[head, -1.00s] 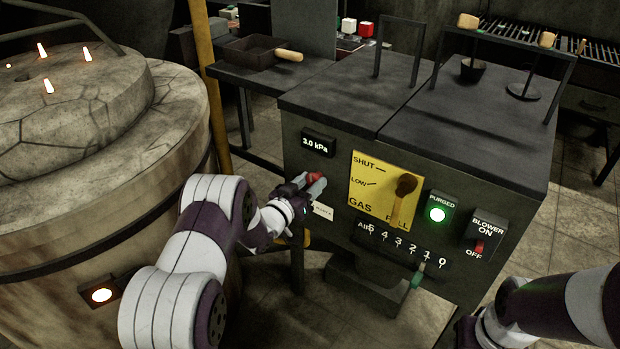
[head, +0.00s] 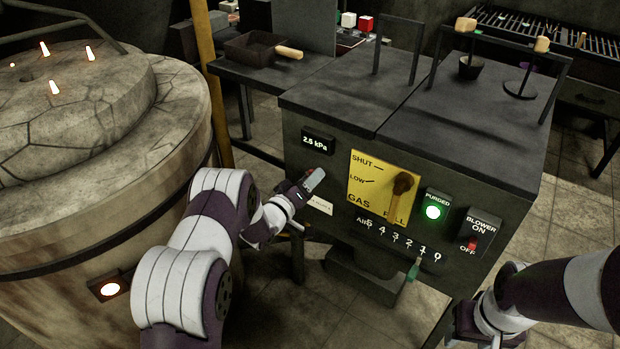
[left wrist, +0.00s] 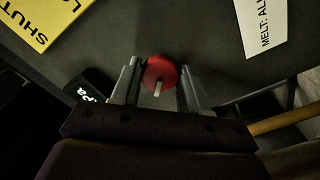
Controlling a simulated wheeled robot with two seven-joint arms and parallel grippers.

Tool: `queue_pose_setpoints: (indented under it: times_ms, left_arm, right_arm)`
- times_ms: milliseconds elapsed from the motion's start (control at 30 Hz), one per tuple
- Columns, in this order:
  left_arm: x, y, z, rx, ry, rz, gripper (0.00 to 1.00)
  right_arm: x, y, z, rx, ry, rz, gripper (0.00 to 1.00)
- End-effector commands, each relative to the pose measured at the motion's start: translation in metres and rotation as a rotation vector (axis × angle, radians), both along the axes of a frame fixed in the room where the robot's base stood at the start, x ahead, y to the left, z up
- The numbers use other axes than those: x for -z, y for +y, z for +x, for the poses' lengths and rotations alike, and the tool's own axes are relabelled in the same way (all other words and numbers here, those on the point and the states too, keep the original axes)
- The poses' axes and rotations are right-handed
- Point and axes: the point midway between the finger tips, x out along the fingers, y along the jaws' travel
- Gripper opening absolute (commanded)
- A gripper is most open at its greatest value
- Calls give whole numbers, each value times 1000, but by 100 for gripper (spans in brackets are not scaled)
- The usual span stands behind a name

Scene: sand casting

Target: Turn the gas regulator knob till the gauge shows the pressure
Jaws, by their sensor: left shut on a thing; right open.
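The gas regulator knob (left wrist: 160,71) is red with a white pointer mark. It sits between the two fingers of my left gripper (head: 313,181), which is shut on it at the panel's left side. In the head view the fingers hide the knob. The gauge (head: 318,143) above it reads 2.5 kPa; part of its display also shows in the left wrist view (left wrist: 88,94). My right gripper (head: 464,325) is at the bottom edge, apart from the panel. Its dark body shows, with the fingertips cut off, and it is open.
A yellow gas plate (head: 368,172) with a lever (head: 398,200) pointing to FULL is right of the gauge. The PURGED lamp (head: 433,212) glows green, and the blower switch (head: 473,246) is farther right. A round furnace (head: 170,220) stands left of my left arm.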

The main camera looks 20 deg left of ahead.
Motion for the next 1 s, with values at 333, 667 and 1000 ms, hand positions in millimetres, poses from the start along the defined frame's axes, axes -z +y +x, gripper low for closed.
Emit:
queue_pose_setpoints:
  times_ms: [333, 667, 1000]
  left_arm:
    - [3, 0, -1, 0, 15, -23, 14]
    - [2, 0, -1, 0, 13, -23, 69]
    - [-1, 3, -8, -1, 12, -22, 69]
  right_arm:
    - [-1, 0, 0, 0, 0, 0, 51]
    - [-1, 0, 0, 0, 0, 0, 51]
    - [-5, 0, 0, 0, 0, 0, 51]
